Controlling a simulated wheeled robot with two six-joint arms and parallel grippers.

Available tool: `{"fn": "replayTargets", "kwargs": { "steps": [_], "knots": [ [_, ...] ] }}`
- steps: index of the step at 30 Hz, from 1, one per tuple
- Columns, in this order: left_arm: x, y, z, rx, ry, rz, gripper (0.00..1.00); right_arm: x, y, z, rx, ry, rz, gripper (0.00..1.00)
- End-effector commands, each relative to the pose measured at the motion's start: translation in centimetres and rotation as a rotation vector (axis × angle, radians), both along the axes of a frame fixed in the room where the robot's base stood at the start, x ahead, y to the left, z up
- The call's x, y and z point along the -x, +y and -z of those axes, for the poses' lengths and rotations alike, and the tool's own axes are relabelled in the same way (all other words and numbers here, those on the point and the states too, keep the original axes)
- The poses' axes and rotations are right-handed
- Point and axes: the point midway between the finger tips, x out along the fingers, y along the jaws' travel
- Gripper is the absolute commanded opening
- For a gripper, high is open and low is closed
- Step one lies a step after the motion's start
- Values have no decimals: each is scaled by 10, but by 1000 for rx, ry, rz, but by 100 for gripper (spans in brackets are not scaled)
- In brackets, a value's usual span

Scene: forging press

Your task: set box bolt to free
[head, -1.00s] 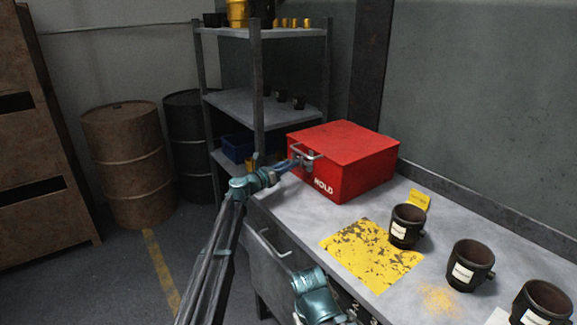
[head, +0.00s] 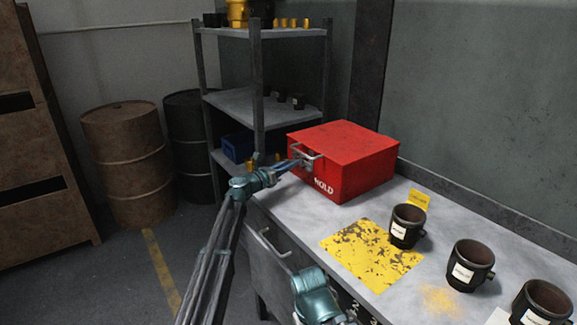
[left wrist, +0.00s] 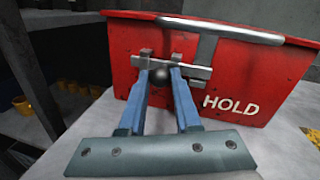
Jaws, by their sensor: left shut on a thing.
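The red box marked HOLD (head: 345,160) stands shut on the grey bench. Its front carries a grey metal bolt (left wrist: 195,71) with a dark round knob (left wrist: 159,74), below a bar handle (left wrist: 210,40). My left gripper (left wrist: 161,68) is at the bolt, with its blue fingers on either side of the knob, shut on it. In the head view my left gripper (head: 304,163) reaches the box front from the left and hides much of the bolt.
A yellow worn patch (head: 372,255) and several dark cups, the nearest to the box being one cup (head: 407,226), lie right of the box. A shelf rack (head: 259,90) stands behind left, with barrels (head: 126,163) beyond. A drawer handle (head: 272,243) juts from the bench front.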

Motion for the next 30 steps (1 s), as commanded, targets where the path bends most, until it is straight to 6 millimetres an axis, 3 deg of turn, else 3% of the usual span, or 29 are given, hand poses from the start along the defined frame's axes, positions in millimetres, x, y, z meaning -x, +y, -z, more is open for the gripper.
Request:
{"fn": "replayTargets", "kwargs": {
  "steps": [12,21,29,30],
  "knots": [
    [-1,1,0,0,0,-1,0,0,0,0,0,0,0,50],
    [-33,23,0,0,0,-3,0,0,0,0,0,0,0,50],
    [-33,25,0,2,0,-7,0,0,0,0,0,0,0,50],
    [-33,25,-1,2,0,-7,39,0,0,0,0,0,0,50]
  ]
}}
